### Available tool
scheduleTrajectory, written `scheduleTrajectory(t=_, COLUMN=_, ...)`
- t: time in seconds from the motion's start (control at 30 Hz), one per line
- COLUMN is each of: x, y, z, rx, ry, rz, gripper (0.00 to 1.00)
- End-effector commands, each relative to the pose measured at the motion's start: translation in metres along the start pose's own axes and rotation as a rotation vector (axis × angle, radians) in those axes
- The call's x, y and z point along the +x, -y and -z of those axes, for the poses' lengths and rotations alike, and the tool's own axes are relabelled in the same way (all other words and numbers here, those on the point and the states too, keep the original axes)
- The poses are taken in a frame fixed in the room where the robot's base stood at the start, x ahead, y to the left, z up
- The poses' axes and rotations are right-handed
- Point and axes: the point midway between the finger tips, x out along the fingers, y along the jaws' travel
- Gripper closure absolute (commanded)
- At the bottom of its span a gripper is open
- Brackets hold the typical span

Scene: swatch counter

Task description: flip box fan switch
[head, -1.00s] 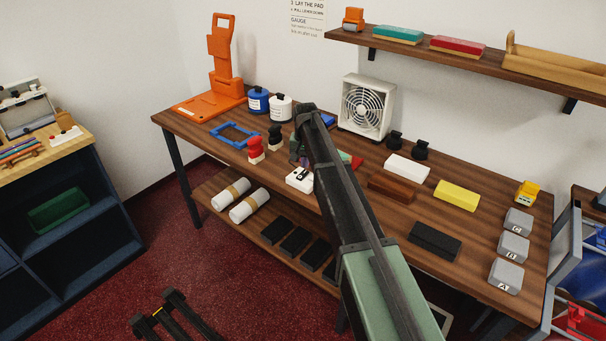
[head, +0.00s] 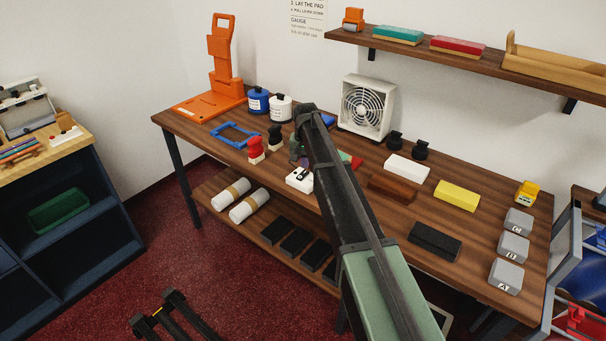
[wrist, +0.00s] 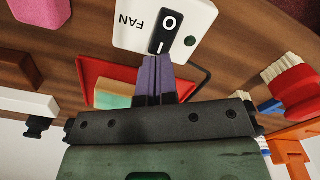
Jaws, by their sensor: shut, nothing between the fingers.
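The white switch box (wrist: 130,33) is marked FAN and carries a black rocker (wrist: 165,32) with O at the far end and I at the end nearer my fingers. A dark green dot sits beside the rocker. My gripper (wrist: 152,60) is shut and empty, its purple fingertips at the I end of the rocker; I cannot tell whether they touch it. In the head view the switch box (head: 299,180) lies near the counter's front edge, with my arm over its right side. The box fan (head: 366,106) stands upright at the back of the counter.
Near the switch box are a red-handled brush (wrist: 290,83), a red tray (wrist: 93,75) with a green and tan block, and a brown block (head: 392,188). White (head: 407,167) and yellow (head: 457,195) blocks lie to the right. A wall shelf (head: 480,66) hangs above.

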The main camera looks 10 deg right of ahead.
Motion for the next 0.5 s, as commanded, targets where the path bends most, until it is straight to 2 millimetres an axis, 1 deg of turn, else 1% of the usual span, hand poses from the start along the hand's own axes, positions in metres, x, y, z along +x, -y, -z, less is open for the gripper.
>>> scheduleTrajectory(t=0.5, x=0.0037, y=0.0000, z=0.0000, rx=0.000, ry=0.000, rz=0.000, gripper=1.00)
